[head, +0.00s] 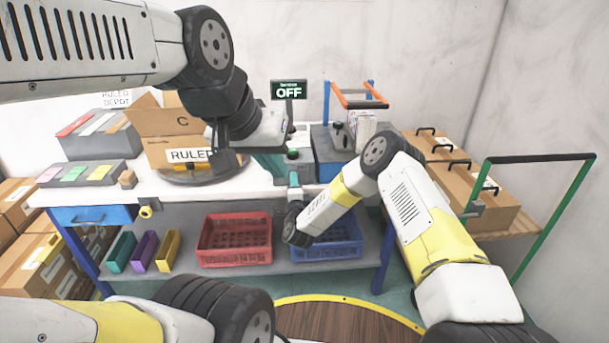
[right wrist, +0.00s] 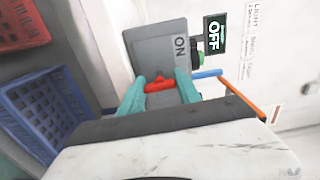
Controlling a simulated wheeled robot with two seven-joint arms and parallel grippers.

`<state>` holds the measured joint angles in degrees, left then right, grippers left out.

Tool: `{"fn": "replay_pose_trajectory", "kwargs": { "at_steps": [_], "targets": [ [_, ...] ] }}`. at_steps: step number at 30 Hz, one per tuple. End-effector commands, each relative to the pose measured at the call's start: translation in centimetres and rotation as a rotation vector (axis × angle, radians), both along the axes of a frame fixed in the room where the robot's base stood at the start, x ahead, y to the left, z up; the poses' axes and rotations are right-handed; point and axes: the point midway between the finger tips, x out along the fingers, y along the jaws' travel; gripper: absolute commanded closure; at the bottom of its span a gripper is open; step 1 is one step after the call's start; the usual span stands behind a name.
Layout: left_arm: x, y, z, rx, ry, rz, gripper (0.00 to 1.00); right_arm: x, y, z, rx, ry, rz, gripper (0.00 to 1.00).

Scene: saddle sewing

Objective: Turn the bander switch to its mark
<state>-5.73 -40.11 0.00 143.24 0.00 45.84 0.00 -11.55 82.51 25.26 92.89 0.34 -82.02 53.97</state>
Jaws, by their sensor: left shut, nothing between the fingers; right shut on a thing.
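In the head view my right gripper (head: 294,183) reaches the front of the bander at the table's front edge, and the knob is hidden there. A sign above the bander (head: 289,90) reads OFF. My left gripper (head: 226,160) is shut and empty, in front of the ruler box, left of the bander.
An open ruler carton (head: 155,153) stands on a round stand left of the bander. A red crate (head: 235,240) and a blue crate (head: 325,240) sit on the lower shelf. A green-framed cart (head: 530,240) with cartons stands right. An orange-handled frame (head: 360,103) is behind.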

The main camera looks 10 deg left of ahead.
Motion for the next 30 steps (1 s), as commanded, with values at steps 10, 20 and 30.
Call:
{"fn": "replay_pose_trajectory", "kwargs": {
  "at_steps": [10,20,30],
  "targets": [
    [0.0,0.0,0.0,0.000,0.000,0.000,1.00,0.0,-0.1,-0.2,0.002,0.004,0.000,1.00],
    [0.0,0.0,0.0,0.000,0.000,0.000,1.00,0.0,0.0,-0.1,0.002,0.002,0.000,0.38],
    [0.0,0.0,0.0,0.000,0.000,0.000,1.00,-2.2,-0.7,-0.1,0.001,0.003,0.001,0.38]
  ]
}}
